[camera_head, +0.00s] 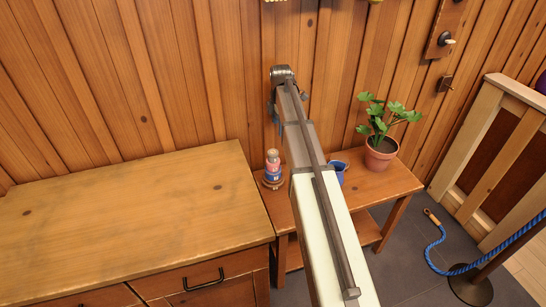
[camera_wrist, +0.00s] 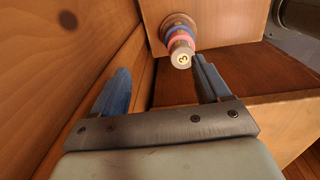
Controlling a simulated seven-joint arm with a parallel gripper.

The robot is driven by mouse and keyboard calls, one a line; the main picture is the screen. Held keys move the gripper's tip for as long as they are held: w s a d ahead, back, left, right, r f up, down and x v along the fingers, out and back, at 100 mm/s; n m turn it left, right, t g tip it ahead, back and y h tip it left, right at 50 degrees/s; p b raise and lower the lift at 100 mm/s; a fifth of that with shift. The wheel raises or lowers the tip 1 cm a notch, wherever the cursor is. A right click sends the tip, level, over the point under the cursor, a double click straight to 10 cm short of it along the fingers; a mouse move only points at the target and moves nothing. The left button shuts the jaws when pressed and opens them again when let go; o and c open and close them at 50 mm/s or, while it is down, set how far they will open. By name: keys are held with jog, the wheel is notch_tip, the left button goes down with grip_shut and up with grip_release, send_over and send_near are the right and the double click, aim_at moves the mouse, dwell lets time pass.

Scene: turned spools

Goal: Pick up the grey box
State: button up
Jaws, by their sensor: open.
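I cannot make out a grey box in either view. My gripper (camera_wrist: 161,65) is open, with its two blue fingers spread and nothing held between them. In the head view my gripper (camera_head: 277,118) is mostly hidden behind my arm, close to the plank wall above the small table. A small turned piece with pink and blue bands (camera_wrist: 180,40) stands beyond the fingertips in the wrist view, nearer the right finger. It also stands on the small table's left end in the head view (camera_head: 272,167).
The small wooden table (camera_head: 400,182) also holds a potted plant (camera_head: 381,150) and a blue cup (camera_head: 338,172), partly hidden by my arm. A wooden cabinet (camera_head: 120,220) with a bare top stands at left. A blue rope (camera_head: 440,257) and post are at right.

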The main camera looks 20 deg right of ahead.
aim_at(273, 152)
jog(key=s+a+r+n, duration=0.2)
jog(key=s+a, duration=0.1)
jog(key=a, duration=0.1)
jog(key=shift+g, duration=0.3)
jog(key=shift+d+f, duration=0.2)
jog(key=shift+f, duration=3.3)
jog(key=shift+d+f, duration=0.15)
jog(key=shift+f, duration=3.35)
jog(key=shift+c, duration=0.3)
jog(key=c, duration=1.1)
